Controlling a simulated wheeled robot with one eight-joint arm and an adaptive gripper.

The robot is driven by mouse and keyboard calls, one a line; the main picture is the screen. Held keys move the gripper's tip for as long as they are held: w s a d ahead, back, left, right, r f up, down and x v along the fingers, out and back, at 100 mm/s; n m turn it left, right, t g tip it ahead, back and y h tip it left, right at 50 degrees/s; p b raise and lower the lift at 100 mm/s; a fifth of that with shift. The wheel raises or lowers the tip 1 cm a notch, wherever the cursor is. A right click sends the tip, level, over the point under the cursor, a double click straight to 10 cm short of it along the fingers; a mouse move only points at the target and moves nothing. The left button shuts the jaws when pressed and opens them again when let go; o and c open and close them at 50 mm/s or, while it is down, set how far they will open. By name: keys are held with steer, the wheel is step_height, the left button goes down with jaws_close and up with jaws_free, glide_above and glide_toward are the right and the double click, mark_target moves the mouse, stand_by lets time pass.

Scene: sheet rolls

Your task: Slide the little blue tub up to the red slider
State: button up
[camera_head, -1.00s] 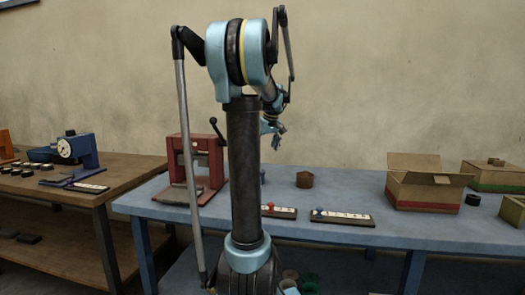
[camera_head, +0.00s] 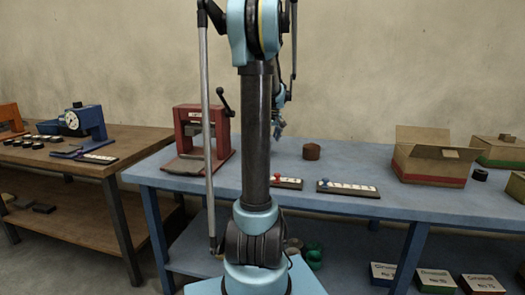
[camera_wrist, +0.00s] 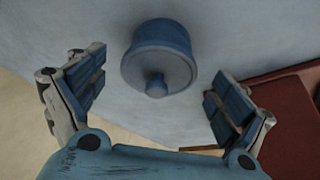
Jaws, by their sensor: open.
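The little blue tub (camera_wrist: 160,60), round with a knobbed lid, stands on the blue-grey table in the wrist view. My gripper (camera_wrist: 157,96) is open, with its fingers on either side of the tub's near side and clear gaps between. In the head view my gripper (camera_head: 279,130) hangs above the table behind my arm column; the tub is not visible there, probably hidden by the column. A red slider knob (camera_head: 277,177) sits at the left part of a small board with white labels, partly hidden by my column.
A similar board with a blue knob (camera_head: 325,182) lies to its right. A red press (camera_head: 200,140) stands at the table's left. A brown pot (camera_head: 312,151) and an open carton (camera_head: 432,160) are further right. A dark red surface (camera_wrist: 290,110) shows beside my right finger.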

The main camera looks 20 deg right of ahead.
steer(key=shift+x, duration=3.05)
steer(key=c, duration=1)
